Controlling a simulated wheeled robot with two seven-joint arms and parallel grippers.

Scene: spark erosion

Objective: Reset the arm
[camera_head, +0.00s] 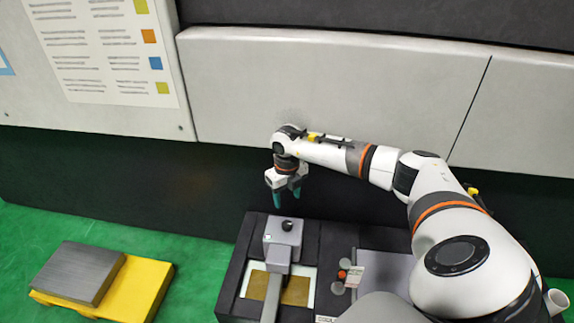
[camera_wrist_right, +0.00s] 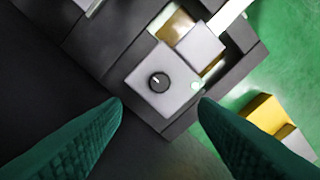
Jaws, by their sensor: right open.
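My right arm (camera_head: 460,225) reaches in from the right in the head view. Its right gripper (camera_head: 287,196) points down above the back edge of the dark machine base (camera_head: 236,268). The gripper is open with nothing between its green fingers. In the right wrist view the two fingers of the right gripper (camera_wrist_right: 160,105) stand wide apart. Beyond them is a grey machine head (camera_head: 283,236) with a black knob, and it also shows in the wrist view (camera_wrist_right: 178,90). The fingers look apart from it. My left gripper is in neither view.
A yellow platform (camera_head: 150,288) with a dark grey slab (camera_head: 80,272) lies on the green floor at the left. Small round parts, one orange (camera_head: 342,274), sit on the machine base. A white cup (camera_head: 556,300) is at the far right. A grey panelled wall (camera_head: 330,90) stands behind.

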